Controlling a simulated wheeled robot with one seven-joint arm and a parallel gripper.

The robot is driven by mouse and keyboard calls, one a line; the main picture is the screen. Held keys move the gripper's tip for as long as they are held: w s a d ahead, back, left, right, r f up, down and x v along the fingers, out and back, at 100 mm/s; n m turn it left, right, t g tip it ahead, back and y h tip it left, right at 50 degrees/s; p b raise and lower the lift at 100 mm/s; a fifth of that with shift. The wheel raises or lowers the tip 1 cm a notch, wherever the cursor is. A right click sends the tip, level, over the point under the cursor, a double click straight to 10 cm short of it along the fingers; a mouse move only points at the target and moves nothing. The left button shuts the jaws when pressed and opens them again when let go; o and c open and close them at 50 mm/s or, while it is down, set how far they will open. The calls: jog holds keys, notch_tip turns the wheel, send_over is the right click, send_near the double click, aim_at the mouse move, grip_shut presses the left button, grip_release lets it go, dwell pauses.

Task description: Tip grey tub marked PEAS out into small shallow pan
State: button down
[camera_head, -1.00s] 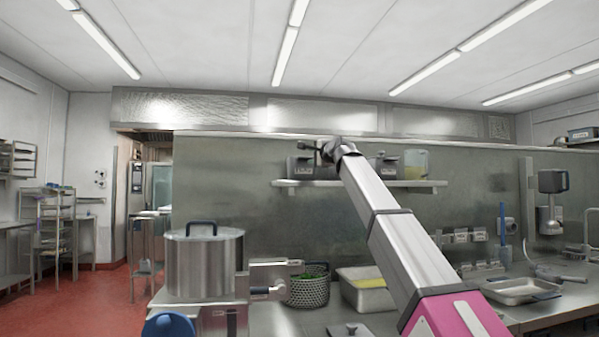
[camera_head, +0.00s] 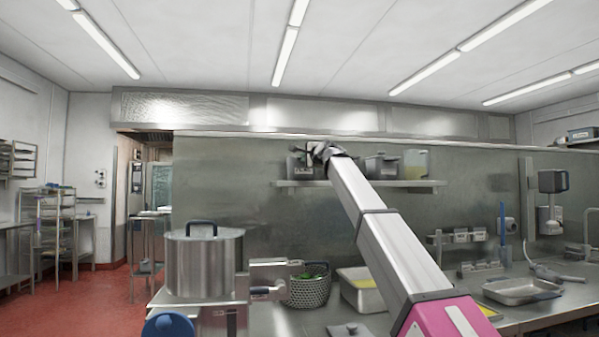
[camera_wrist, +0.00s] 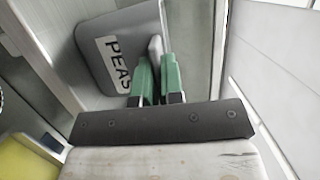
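The grey tub marked PEAS (camera_wrist: 98,62) fills the upper left of the wrist view, its label tilted by the camera angle. In the head view the tub (camera_head: 300,168) is at the left end of the wall shelf. My gripper (camera_wrist: 156,62) has two green fingers close together, one on either side of a grey lug at the tub's edge. Whether they press on it does not show clearly. In the head view my gripper (camera_head: 318,150) is small and dark at the tub's upper edge. A shallow steel pan (camera_head: 520,290) lies on the right counter and looks empty.

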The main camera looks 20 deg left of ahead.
jog(key=shift+r, duration=0.1)
jog(key=shift+w+r, duration=0.1)
jog(key=shift+r, duration=2.85)
